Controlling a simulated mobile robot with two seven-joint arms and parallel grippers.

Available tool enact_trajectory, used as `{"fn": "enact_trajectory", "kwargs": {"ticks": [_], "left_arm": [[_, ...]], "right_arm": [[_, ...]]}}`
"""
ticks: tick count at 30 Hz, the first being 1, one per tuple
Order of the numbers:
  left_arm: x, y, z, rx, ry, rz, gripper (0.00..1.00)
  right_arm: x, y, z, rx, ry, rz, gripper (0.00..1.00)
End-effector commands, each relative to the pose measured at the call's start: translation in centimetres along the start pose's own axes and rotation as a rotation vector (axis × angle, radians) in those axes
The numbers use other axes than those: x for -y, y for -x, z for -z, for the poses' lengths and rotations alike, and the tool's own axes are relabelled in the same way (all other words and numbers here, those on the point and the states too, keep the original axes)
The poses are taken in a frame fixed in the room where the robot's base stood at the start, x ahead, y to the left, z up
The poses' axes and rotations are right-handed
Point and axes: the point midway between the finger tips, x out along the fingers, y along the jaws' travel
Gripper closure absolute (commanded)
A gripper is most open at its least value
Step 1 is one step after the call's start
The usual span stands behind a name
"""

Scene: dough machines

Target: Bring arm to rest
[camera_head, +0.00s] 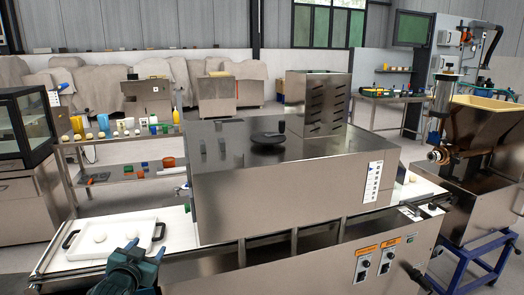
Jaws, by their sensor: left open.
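My left gripper (137,252), dark with teal parts, shows at the bottom left, in front of the steel machine. It is open, and I see nothing held in it. It appears just below the near edge of a white tray (88,250) with dark handles. My right gripper is not in view.
The large steel dough machine (270,205) fills the middle, with a dark dish (267,138) on top. A white belt (170,222) runs through it. A steel hopper machine (480,125) stands right. A shelf table (125,140) holds cups and dough balls.

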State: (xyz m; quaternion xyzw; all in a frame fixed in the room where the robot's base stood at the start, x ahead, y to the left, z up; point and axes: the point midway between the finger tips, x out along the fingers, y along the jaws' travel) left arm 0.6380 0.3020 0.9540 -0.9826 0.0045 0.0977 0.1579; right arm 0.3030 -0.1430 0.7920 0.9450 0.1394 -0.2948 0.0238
Motion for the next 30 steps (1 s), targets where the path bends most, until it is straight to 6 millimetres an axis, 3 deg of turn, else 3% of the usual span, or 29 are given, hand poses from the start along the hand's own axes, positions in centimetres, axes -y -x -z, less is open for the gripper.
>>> {"fn": "enact_trajectory", "kwargs": {"ticks": [1, 5, 9, 15, 18, 22, 30], "left_arm": [[-2.2, 1.5, -2.3, 0.028, 0.005, -0.034, 0.42], [-7.6, 6.4, -7.4, 0.094, 0.028, -0.12, 0.42], [-13.6, 13.8, -12.2, 0.177, 0.079, -0.218, 0.42], [-19.1, 24.1, -15.8, 0.288, 0.168, -0.316, 0.42], [-20.5, 27.5, -16.3, 0.325, 0.203, -0.341, 0.42], [-21.3, 29.7, -16.5, 0.349, 0.227, -0.356, 0.42], [-21.4, 30.1, -16.5, 0.355, 0.231, -0.359, 0.45]], "right_arm": [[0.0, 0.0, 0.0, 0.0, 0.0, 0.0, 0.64], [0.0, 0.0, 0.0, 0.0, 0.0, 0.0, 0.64], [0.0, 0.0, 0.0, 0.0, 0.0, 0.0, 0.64], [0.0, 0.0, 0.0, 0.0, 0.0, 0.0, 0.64], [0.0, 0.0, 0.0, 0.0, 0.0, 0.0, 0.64], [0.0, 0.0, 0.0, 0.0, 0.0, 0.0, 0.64], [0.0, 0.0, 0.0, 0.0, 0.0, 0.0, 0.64]]}}
